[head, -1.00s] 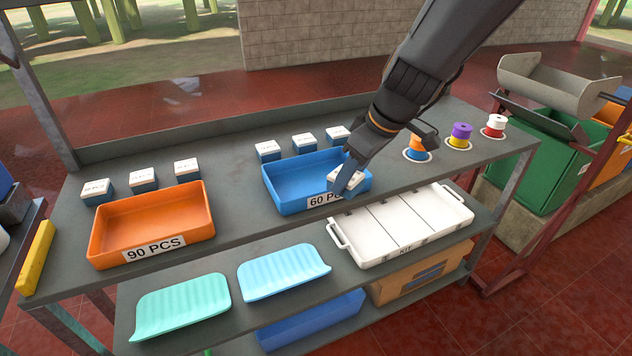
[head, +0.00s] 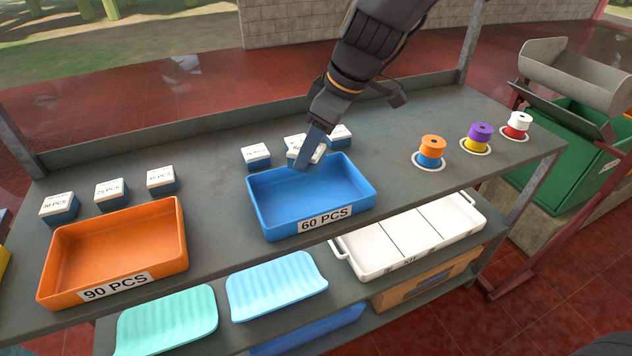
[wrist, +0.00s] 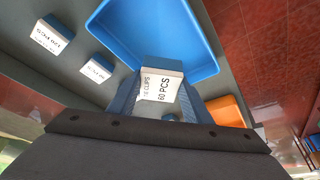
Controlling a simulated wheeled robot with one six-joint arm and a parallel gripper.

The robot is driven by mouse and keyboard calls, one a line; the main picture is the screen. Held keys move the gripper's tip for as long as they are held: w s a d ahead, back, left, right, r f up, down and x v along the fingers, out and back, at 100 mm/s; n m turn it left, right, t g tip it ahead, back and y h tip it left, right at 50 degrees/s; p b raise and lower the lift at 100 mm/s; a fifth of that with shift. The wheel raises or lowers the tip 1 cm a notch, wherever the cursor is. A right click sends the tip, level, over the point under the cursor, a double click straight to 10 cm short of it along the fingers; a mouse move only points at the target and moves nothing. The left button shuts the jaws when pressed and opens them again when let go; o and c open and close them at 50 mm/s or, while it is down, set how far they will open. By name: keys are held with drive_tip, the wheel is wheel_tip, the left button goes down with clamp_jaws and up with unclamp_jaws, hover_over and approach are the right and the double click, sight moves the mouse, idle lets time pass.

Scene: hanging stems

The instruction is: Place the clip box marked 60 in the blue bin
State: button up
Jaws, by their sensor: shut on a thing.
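My gripper (head: 310,150) is shut on a white-topped clip box (head: 318,154). In the wrist view the held box (wrist: 160,88) reads "60 PCS" and "CLIPS" between the fingers. The blue bin (head: 268,212) is labelled "60 PCS" and looks empty; in the head view the held box appears by its back rim. In the wrist view the bin (wrist: 205,68) lies just beyond the box. The exact height of the box above the rim cannot be told. A finger hides part of the box in the head view.
Clip boxes (head: 257,155) stand behind the blue bin, close to my gripper. An orange bin (head: 60,285) marked "90 PCS" stands at left, with three boxes (head: 110,193) behind it. Stacked spools (head: 431,150) stand at right. A white kit tray (head: 465,215) lies below.

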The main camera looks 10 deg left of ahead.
drive_tip(key=f, duration=0.5)
drive_tip(key=shift+w+d+f+p, duration=0.1)
drive_tip(key=shift+w+f+p, duration=0.1)
drive_tip(key=shift+f+p, duration=0.15)
drive_tip(key=shift+f, duration=2.1)
drive_tip(key=shift+f, duration=0.15)
drive_tip(key=o, duration=1.1)
drive_tip(key=shift+c, duration=0.2)
